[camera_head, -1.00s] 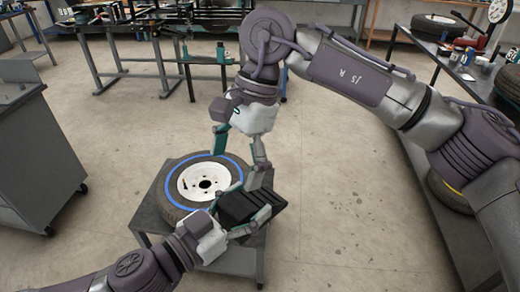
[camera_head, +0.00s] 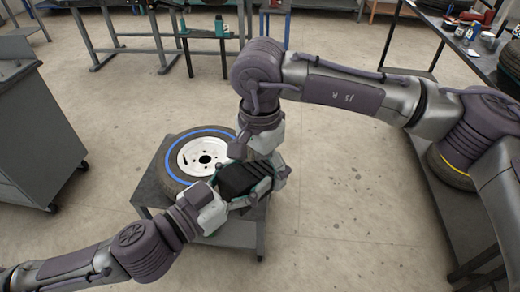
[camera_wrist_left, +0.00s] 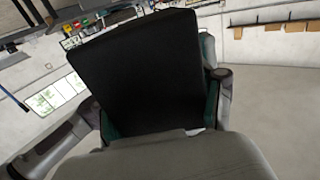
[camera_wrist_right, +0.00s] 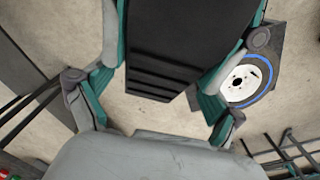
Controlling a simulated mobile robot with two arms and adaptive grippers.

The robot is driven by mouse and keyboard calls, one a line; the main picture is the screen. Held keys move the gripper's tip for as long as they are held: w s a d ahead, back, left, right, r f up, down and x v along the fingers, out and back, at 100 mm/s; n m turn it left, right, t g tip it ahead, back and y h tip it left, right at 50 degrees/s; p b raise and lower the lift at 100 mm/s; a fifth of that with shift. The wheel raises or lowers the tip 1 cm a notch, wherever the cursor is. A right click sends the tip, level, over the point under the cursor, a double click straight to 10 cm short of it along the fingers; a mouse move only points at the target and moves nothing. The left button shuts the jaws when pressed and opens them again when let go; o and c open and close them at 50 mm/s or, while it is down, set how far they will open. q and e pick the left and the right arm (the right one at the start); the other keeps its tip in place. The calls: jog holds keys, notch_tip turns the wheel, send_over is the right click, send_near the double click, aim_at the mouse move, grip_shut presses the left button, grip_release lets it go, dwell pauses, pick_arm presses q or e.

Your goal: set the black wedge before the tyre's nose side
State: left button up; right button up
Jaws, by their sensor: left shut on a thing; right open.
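The black wedge (camera_head: 243,180) is held above the right side of a low grey table by my left gripper (camera_head: 236,196), which is shut on it. The wedge fills the left wrist view (camera_wrist_left: 145,75). My right gripper (camera_head: 262,172) is open, its fingers either side of the wedge; in the right wrist view the ribbed wedge (camera_wrist_right: 180,45) lies between the fingers. I cannot tell whether they touch it. The tyre (camera_head: 172,186), with a blue ring and white rim, lies flat on the table, left of the wedge. The grippers and wedge hide its right edge.
The low grey table (camera_head: 150,210) stands on open concrete floor. A grey cabinet (camera_head: 40,130) is at the left. Metal work tables stand at the back.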

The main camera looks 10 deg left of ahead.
pick_arm(q)
jog(key=shift+r, duration=0.1)
pick_arm(e)
jog(key=shift+f, duration=0.5)
jog(key=c, duration=1.6)
pick_arm(q)
jog(key=o, duration=1.6)
